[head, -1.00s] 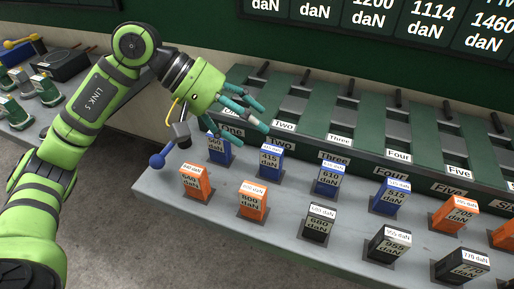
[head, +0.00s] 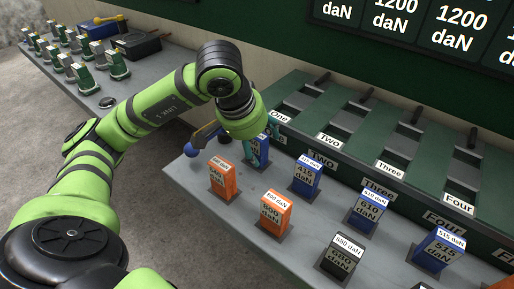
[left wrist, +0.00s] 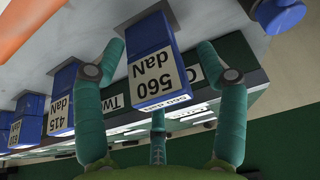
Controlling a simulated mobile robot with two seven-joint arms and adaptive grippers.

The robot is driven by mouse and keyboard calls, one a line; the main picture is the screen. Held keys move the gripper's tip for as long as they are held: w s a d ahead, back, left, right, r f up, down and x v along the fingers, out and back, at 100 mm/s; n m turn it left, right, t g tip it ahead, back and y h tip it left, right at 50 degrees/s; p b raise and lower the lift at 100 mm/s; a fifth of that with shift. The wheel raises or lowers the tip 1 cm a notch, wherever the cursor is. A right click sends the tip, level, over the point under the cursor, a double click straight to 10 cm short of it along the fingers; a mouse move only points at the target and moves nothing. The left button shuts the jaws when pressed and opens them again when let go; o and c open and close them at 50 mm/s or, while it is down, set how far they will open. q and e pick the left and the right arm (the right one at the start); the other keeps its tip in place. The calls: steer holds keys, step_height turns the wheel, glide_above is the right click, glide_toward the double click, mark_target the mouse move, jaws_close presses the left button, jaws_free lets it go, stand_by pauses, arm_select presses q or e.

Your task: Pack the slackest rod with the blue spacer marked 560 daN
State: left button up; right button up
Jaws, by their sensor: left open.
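The blue spacer marked 560 daN (left wrist: 150,65) stands between the spread teal fingers of my left gripper (left wrist: 160,50) in the left wrist view. The fingers are open around it, with a gap visible on its right; contact on its left is unclear. In the head view the left gripper (head: 263,140) is over this spacer (head: 262,155), partly hiding it. Green lanes labelled One (head: 280,117), Two (head: 328,141), Three (head: 390,170) and Four run behind, with dark rod ends at their far ends. Which rod is slackest cannot be read. My right gripper is not in view.
Nearby stand orange spacers 640 (head: 222,178) and 600 daN (head: 275,212), blue 415 (head: 306,178), 610 (head: 369,210) and 515 daN (head: 438,250), and black 680 daN (head: 340,256). A side bench (head: 130,95) holds small parts.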

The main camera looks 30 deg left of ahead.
arm_select(q)
jaws_close()
stand_by(0.4)
